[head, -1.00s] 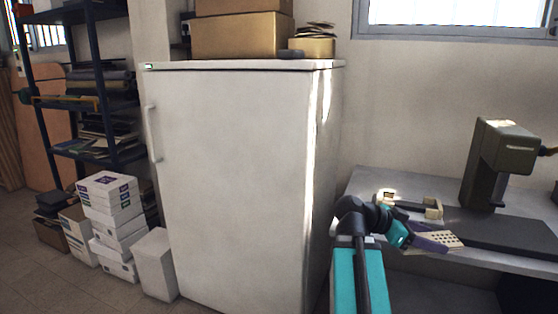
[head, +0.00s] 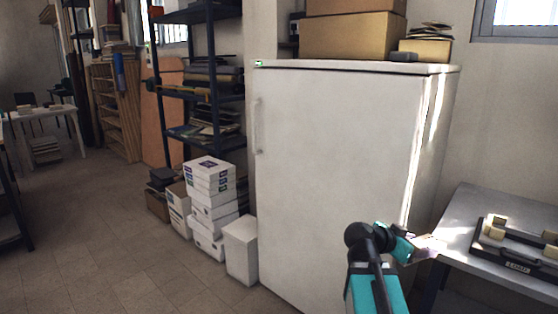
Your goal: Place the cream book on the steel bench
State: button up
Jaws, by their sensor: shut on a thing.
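My gripper (head: 412,249), at the end of my teal and black arm, is shut on a small pale, cream-coloured thing (head: 431,243), which appears to be the cream book. It is held in the air in front of the white fridge's right side, near the left edge of the bench in the picture. The book is small and partly hidden by the gripper. The steel bench (head: 467,213) has a grey top and stands at the right, cut off by the frame edge.
A dark case (head: 515,262) with tan blocks lies on the bench. The tall white fridge (head: 335,170) fills the middle. White boxes (head: 210,205) and a dark shelf rack (head: 205,97) stand left of it. The tiled floor (head: 110,225) at the left is open.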

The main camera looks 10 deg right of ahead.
jog(key=w+a+n+t+y, duration=0.35)
jog(key=w+a, duration=0.25)
jog(key=a, duration=0.4)
jog(key=w+a+f+n+t+y, duration=0.1)
jog(key=w+a+n+t+y, duration=0.2)
jog(key=w+a, duration=0.45)
jog(key=w+a+n+t+y, duration=0.25)
jog(key=w+a+n, duration=0.2)
jog(key=a, duration=0.75)
jog(key=w+a+r+n+y+p, duration=0.1)
jog(key=a+r+n+y+p, duration=0.1)
jog(key=r+p, duration=0.4)
jog(key=w+a+r+n+t+y+p, duration=0.1)
jog(key=r+n+y+p, duration=0.1)
jog(key=r+p, duration=0.5)
notch_tip(320, 180, up, 4)
jog(key=shift+w+a+r+t, duration=0.2)
jog(key=shift+a+r+t, duration=0.05)
jog(key=shift+a+t, duration=0.1)
